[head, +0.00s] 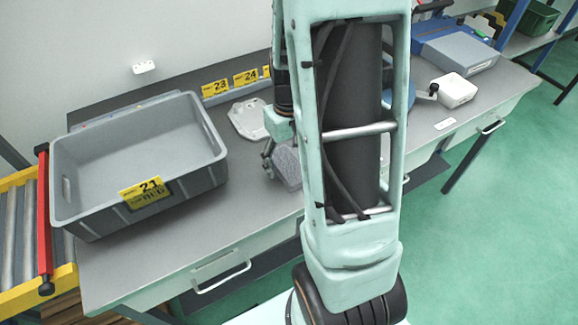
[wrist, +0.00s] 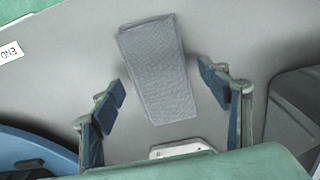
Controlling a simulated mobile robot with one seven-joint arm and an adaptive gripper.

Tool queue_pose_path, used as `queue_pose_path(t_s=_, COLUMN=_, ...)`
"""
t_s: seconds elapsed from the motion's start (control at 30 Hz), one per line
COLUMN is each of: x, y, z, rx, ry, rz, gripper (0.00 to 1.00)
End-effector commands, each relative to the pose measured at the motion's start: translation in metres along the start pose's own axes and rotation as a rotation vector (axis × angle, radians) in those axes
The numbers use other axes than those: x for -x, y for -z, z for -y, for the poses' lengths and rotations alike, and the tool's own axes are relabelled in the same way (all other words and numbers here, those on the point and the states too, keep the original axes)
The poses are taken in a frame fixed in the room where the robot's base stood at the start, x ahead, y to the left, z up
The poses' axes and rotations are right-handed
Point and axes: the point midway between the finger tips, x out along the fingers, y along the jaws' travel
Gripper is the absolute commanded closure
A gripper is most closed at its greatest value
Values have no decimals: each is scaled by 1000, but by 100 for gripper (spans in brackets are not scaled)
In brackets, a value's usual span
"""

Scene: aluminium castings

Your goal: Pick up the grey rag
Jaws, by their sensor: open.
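The grey rag (wrist: 157,68) lies on the grey tabletop in the wrist view, a folded, textured, roughly rectangular cloth. My gripper (wrist: 168,92) is open, with one blue-padded finger on each side of the rag's lower part; I see a gap on both sides and no contact. In the head view the rag (head: 288,166) shows partly, just beside my gripper (head: 269,163); my arm hides its right part.
A grey crate (head: 75,212) labelled 21 stands at the left of the table (head: 262,220). A pale casting (head: 246,120) lies behind my gripper. A blue round thing (wrist: 35,150) is near the left finger. A white box (head: 457,90) stands at the right.

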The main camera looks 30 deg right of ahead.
Motion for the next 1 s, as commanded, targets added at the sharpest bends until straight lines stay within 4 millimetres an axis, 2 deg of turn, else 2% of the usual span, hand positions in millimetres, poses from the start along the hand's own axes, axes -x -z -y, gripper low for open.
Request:
queue_pose_path(t_s=0.13, x=0, y=0, z=0, rx=0, ry=0, rz=0, gripper=30)
queue_pose_path(t_s=0.5, x=1, y=0, z=0, rx=-1, ry=0, rz=-1, gripper=71)
queue_pose_path(t_s=0.8, x=2, y=0, z=0, rx=-1, ry=0, rz=-1, gripper=72)
queue_pose_path(t_s=1.0, x=15, y=1, z=0, rx=-1, ry=0, rz=-2, gripper=72)
